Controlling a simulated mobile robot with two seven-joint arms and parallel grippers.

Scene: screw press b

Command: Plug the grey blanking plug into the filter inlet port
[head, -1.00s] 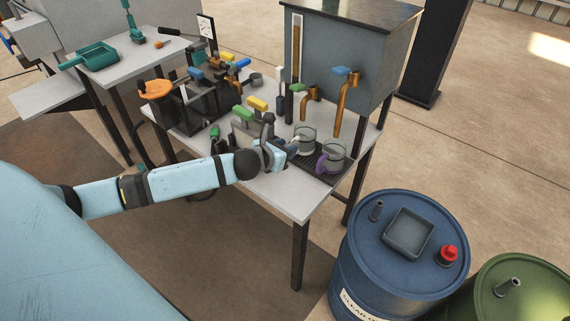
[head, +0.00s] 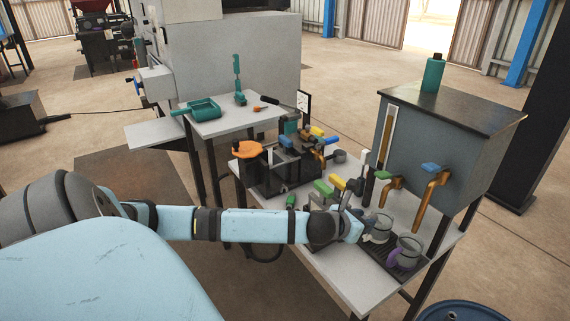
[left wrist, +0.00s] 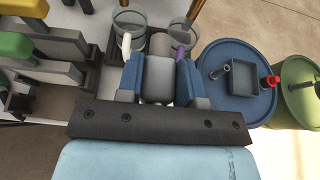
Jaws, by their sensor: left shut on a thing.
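My left gripper (head: 352,226) is low over the front part of the grey workbench (head: 345,285), just left of two mugs. In the left wrist view its blue-padded fingers (left wrist: 160,82) are shut on a grey rounded piece (left wrist: 158,88), which looks like the grey blanking plug. In the head view this piece is hidden or too small to tell. A black unit with an orange handwheel (head: 249,150) stands at the bench's left end. I cannot make out the filter inlet port for certain. My right gripper is not in view.
A mug with a white handle (head: 381,230) and one with a purple handle (head: 406,252) stand on a dark drip tray. Copper taps (head: 432,198) hang from the grey tank (head: 440,150). Clamps with green and yellow grips (head: 338,182) stand behind the gripper. The bench's front corner is clear.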

